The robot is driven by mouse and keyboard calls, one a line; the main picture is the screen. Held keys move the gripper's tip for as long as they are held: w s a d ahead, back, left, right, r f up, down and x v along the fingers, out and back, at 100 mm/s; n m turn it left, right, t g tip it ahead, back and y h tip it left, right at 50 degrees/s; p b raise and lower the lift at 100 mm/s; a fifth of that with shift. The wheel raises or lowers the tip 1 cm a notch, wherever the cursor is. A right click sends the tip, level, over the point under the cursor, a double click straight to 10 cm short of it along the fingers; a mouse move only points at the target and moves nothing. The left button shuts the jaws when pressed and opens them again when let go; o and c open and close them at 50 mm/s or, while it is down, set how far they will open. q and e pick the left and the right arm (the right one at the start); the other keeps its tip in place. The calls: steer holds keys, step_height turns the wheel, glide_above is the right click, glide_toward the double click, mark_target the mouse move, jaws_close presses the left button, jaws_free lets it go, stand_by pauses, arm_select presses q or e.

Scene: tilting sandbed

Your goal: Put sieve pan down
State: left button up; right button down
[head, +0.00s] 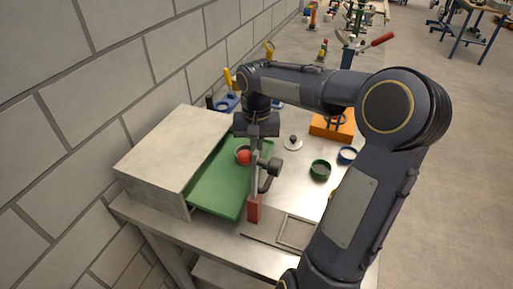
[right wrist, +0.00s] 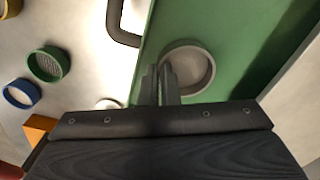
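The sieve pan (right wrist: 205,62), a round grey pan with a pale inside, shows in the right wrist view. In the head view its rim (head: 238,150) is partly hidden behind my right gripper. My right gripper (right wrist: 163,80) reaches down over the green sandbed (head: 211,190). Its fingers are close together at the pan's near-left rim and appear shut on it. The pan is over the green bed; I cannot tell whether it touches. A red ball (head: 245,157) shows at the pan in the head view. My left gripper is in neither view.
A grey block (head: 170,150) stands left of the bed by the wall. A dark handle (head: 268,177) and a red block (head: 254,208) are at the bed's right side.

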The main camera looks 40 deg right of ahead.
steer(key=shift+f, duration=0.2)
steer(key=c, duration=2)
jaws_free()
steer(key=shift+o, duration=0.2)
steer(key=shift+r, duration=0.2)
step_height(320, 180, up, 12)
steer(key=shift+p, duration=0.45)
steer(key=shift+s, duration=0.1)
